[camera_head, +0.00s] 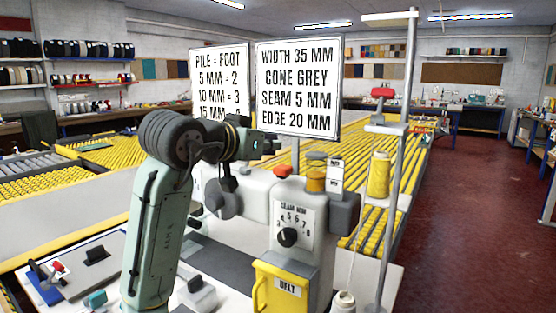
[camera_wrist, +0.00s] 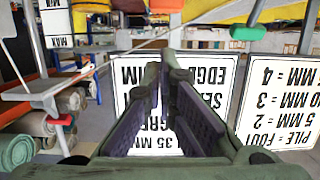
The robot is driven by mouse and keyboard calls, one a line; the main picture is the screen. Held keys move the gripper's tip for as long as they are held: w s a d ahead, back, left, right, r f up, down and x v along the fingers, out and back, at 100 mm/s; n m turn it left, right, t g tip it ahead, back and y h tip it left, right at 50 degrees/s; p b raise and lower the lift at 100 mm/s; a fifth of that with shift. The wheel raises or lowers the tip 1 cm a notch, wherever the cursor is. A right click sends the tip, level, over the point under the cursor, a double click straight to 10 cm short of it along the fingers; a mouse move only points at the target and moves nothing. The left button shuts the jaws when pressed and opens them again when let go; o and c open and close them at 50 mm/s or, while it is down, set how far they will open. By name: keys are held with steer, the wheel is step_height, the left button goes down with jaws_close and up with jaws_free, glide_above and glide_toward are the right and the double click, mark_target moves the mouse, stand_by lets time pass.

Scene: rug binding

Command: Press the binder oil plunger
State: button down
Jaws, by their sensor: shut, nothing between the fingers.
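The binding machine (camera_head: 258,192) stands in the middle of the head view, with a pale head and a dial. On its top sit a red-orange knob (camera_head: 283,170) and an amber cup (camera_head: 316,182) with a grey cap (camera_head: 316,157). Beside the cup is a small white level plate (camera_head: 336,175), whose MAX mark also shows upside down in the wrist view (camera_wrist: 56,24). I cannot tell for certain which part is the oil plunger. My gripper (camera_head: 268,146) is above the machine head, left of the cup and apart from it. Its fingers (camera_wrist: 166,68) are shut and empty.
Two white sign boards (camera_head: 298,88) stand close behind my gripper. A yellow thread cone (camera_head: 379,175) and a grey post (camera_head: 398,170) stand right of the machine. A yellow belt cover (camera_head: 281,290) is at the front. Yellow roller tables (camera_head: 425,150) lie behind.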

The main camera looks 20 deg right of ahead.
steer(key=b+v, duration=0.1)
steer(key=v, duration=0.5)
steer(key=shift+s+r, duration=0.15)
steer(key=shift+r, duration=0.05)
stand_by(0.4)
